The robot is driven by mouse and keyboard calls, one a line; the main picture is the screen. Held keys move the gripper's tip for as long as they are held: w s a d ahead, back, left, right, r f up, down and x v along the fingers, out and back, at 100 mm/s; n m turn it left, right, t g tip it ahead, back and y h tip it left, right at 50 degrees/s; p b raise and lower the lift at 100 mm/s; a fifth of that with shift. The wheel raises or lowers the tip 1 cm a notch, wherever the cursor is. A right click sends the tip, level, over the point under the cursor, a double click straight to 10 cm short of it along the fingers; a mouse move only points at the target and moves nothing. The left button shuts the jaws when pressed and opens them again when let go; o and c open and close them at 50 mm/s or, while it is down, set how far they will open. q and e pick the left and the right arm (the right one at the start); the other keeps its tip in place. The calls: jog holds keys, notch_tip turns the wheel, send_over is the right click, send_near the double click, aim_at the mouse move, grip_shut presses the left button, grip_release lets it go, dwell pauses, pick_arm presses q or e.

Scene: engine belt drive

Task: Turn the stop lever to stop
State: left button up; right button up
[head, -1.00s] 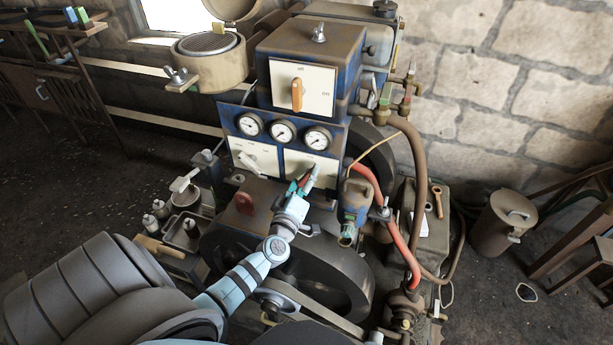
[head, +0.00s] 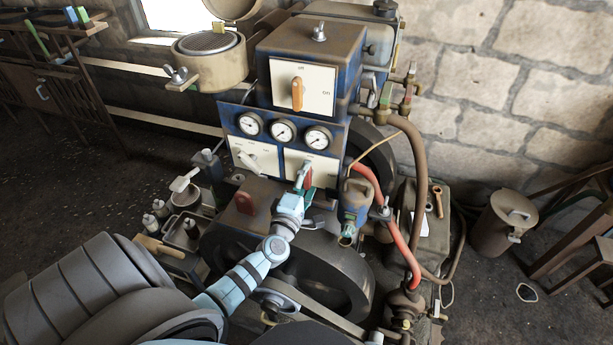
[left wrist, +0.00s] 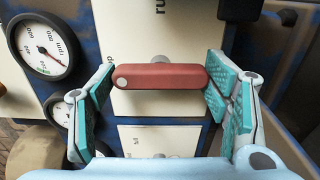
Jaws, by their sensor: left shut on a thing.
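The stop lever (head: 308,176) is a red bar on the white lower right panel (head: 322,165) of the blue engine console. In the head view it stands nearly upright, partly hidden by my left gripper (head: 303,180). In the left wrist view the lever (left wrist: 160,76) lies level across the picture, between the teal finger pads of my left gripper (left wrist: 158,92). The right pad meets one end of the lever, and the left pad is close at the other end. A "run" label shows on the panel above the lever in that view. My right gripper is not in view.
Three gauges (head: 283,132) sit just above the panel. A white knob (head: 250,162) is on the panel to the left, and an orange switch (head: 297,94) is higher up. A red hose (head: 388,225) and an oil can (head: 354,205) are close on the right.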

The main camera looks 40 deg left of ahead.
pick_arm(q)
jog(key=o, duration=1.2)
jog(key=v, duration=1.2)
jog(key=shift+w, duration=0.1)
